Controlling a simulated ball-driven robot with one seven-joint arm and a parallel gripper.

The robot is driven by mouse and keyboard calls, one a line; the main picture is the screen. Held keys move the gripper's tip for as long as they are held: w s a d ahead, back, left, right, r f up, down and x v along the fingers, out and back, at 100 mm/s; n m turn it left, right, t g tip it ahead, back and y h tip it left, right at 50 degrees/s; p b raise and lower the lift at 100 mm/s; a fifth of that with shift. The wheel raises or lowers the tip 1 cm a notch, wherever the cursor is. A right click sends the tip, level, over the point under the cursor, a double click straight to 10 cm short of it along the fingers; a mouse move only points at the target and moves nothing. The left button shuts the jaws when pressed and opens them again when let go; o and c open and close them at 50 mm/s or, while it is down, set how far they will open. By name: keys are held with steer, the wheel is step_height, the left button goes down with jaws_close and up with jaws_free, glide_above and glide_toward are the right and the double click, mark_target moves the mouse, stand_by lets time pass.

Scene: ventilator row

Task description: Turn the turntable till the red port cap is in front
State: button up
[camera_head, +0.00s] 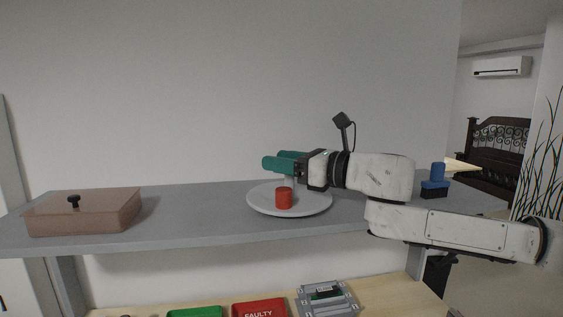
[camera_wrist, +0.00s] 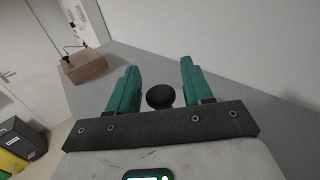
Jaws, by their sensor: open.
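The turntable (camera_head: 318,204) is a pale round disc on the grey shelf. The red port cap (camera_head: 284,198) stands upright on it, toward the near edge and a little left of the disc's middle. My gripper (camera_head: 272,159) is above the turntable, its green fingers pointing left. In the wrist view, my gripper (camera_wrist: 153,88) has its fingers apart, with a dark round knob (camera_wrist: 160,96) showing between them. I cannot tell whether the fingers touch the knob. The red cap is not visible in the wrist view.
A brown translucent box (camera_head: 95,213) with a black knob stands on the shelf (camera_head: 190,215) at left. A blue item (camera_head: 436,182) on a dark base stands at right. Below are a green tray (camera_head: 195,313), a red FAULTY tray (camera_head: 259,309) and a grey device (camera_head: 327,299).

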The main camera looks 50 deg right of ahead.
steer(key=b+v, duration=0.2)
steer(key=v, duration=0.8)
steer(key=shift+s+b, duration=0.2)
steer(key=shift+b, duration=0.1)
